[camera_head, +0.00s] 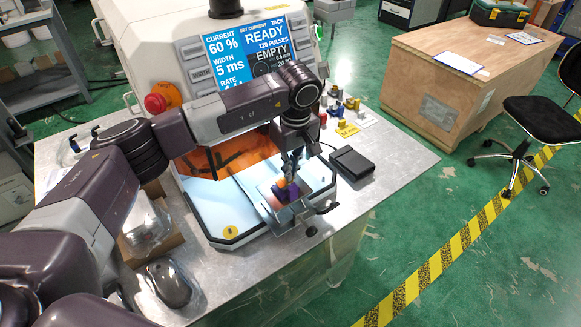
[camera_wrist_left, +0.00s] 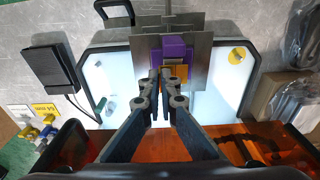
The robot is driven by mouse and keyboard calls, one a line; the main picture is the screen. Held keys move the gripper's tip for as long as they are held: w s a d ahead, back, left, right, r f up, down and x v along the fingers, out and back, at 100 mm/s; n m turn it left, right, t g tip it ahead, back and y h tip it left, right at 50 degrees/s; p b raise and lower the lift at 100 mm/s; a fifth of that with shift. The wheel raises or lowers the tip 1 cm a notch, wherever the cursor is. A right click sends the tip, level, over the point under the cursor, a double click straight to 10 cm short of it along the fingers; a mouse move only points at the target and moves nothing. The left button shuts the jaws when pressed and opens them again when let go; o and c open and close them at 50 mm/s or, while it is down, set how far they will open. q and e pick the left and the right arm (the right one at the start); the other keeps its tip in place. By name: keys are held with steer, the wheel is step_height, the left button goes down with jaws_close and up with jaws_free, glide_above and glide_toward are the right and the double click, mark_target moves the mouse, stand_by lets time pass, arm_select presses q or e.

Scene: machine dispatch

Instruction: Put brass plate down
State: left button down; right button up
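A small orange-brass piece, which looks like the brass plate (camera_wrist_left: 180,72), lies against a purple block (camera_wrist_left: 175,47) over a grey metal stage (camera_wrist_left: 203,66). In the head view the brass plate (camera_head: 291,179) shows just at the fingertips, above the purple block (camera_head: 283,193). My left gripper (camera_head: 291,168) points down over the stage. In the left wrist view its fingertips (camera_wrist_left: 162,74) are close together with a narrow gap, right beside the brass plate. They partly hide it, so I cannot tell whether they grip it. My right gripper is not in view.
The white machine with its lit screen (camera_head: 260,50) and orange window (camera_head: 215,158) stands close behind the stage. A black box (camera_head: 352,163) and small coloured parts (camera_head: 346,129) are on the bench to the right.

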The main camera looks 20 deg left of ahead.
arm_select(q)
steer(key=shift+f, duration=0.25)
steer(key=c, duration=2.2)
jaws_free()
steer(key=shift+o, duration=0.2)
steer(key=shift+r, duration=0.1)
steer(key=shift+r, duration=0.15)
step_height(320, 180, up, 12)
steer(key=b, duration=0.4)
steer(key=shift+s+d, duration=0.35)
steer(key=shift+d, duration=0.1)
